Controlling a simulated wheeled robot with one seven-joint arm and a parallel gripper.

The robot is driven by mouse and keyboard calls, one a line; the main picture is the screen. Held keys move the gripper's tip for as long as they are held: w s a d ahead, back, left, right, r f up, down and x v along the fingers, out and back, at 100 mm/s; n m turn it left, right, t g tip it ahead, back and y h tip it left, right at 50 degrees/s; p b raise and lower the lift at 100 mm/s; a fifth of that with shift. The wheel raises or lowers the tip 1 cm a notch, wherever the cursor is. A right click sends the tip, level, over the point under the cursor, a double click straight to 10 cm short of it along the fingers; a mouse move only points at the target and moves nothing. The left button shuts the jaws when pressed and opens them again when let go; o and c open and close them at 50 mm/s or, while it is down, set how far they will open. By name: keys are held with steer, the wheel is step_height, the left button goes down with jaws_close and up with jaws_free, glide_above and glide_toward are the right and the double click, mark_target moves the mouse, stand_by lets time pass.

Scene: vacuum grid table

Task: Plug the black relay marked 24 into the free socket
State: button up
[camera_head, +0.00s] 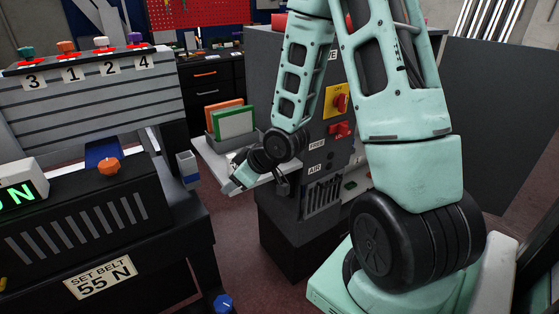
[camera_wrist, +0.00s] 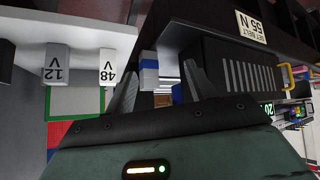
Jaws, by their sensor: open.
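My gripper (camera_wrist: 160,85) is open and empty, its two dark fingers apart in the wrist view. In the head view its teal body (camera_head: 246,171) is over the white shelf beside the grey cabinet. In the wrist view, a grey block marked 12 V (camera_wrist: 56,64) and a white block marked 48 V (camera_wrist: 107,66) appear upside down at the white shelf, left of the fingers. A dark block (camera_wrist: 6,55) is cut off at the left edge; no marking shows, so I cannot tell if it is the relay marked 24. I cannot make out a free socket in either view.
The grey cabinet (camera_head: 295,85) carries a yellow switch plate (camera_head: 337,101) and red knobs. Green and orange panels (camera_head: 234,123) stand in a rack behind the white shelf (camera_head: 212,153). A black machine labelled SET BELT 55 N (camera_head: 100,278) stands left, with open floor between.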

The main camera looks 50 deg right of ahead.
steer(key=s+d+f+m+t+h+b, duration=0.3)
steer(key=s+d+m+t, duration=0.15)
steer(key=d, duration=0.65)
steer(key=s+d+f+m+t+h+b, duration=0.3)
steer(key=s+d+t+b, duration=0.15)
steer(key=d, duration=0.55)
steer(key=shift+n, duration=0.25)
steer(key=shift+d+r+b+x, duration=0.15)
steer(key=shift+b+x, duration=0.75)
steer(key=shift+x, duration=1.9)
steer(key=shift+d+b+x, duration=0.15)
steer(key=shift+b+x, duration=0.7)
steer(key=shift+x, duration=1.95)
steer(key=shift+d+r+b+x, duration=0.1)
steer(key=shift+b+x, duration=0.8)
steer(key=shift+x, duration=1.9)
steer(key=shift+s, duration=0.15)
steer(key=c, duration=1.1)
